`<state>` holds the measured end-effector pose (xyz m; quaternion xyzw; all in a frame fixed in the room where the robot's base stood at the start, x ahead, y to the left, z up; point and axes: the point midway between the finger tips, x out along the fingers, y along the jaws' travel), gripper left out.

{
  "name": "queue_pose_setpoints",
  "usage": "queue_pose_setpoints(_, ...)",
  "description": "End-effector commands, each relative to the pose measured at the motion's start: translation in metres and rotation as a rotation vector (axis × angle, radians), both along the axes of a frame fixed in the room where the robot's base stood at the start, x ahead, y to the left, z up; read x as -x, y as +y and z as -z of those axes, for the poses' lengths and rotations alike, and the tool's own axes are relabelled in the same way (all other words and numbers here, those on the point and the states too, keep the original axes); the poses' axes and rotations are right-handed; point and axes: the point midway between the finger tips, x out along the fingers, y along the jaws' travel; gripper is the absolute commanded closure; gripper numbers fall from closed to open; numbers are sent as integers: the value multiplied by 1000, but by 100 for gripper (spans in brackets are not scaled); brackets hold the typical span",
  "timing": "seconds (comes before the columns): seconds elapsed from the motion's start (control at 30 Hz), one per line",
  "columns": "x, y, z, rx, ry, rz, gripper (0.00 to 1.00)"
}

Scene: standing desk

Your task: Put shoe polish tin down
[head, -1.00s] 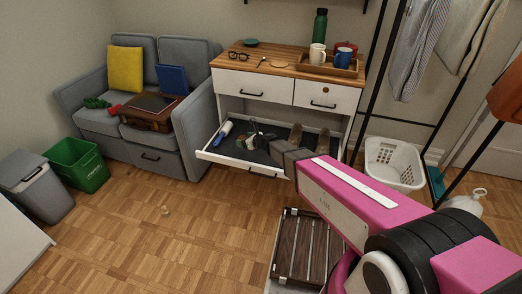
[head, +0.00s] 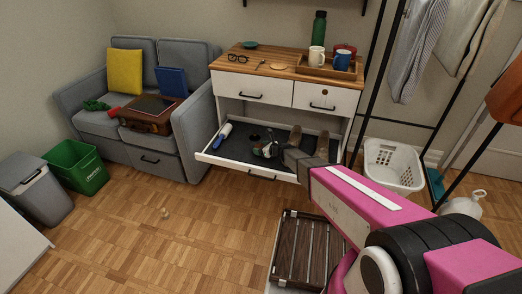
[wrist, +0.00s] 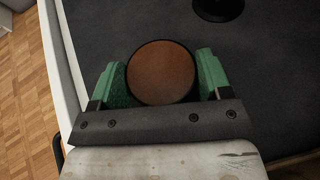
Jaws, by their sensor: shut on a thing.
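The shoe polish tin (wrist: 162,72) is round with a brown top and dark rim. In the wrist view it sits between the two green fingers of my gripper (wrist: 161,80), which is shut on it. In the head view my gripper (head: 268,149) is over the pulled-out white drawer (head: 225,158) with a dark liner. The tin is too small to make out clearly there. The wrist view shows the liner (wrist: 270,80) around the tin and the drawer's pale wall at left. I cannot tell whether the tin touches the liner.
A white-and-blue roller-like item (head: 223,133) lies at the drawer's left. Brown shoe-like shapes (head: 322,147) stand at its right. A dark round object (wrist: 218,6) is at the wrist view's top edge. The dresser top (head: 290,66) is above; a white basket (head: 392,165) stands right.

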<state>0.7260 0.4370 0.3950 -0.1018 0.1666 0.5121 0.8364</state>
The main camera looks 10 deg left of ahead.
Motion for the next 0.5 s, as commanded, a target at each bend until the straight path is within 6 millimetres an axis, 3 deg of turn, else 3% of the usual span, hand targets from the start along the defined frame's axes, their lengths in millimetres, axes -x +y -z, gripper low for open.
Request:
queue_pose_setpoints(0.47,0,0,11,0,0,0,59)
queue_pose_setpoints(0.5,0,0,11,0,-1,0,16)
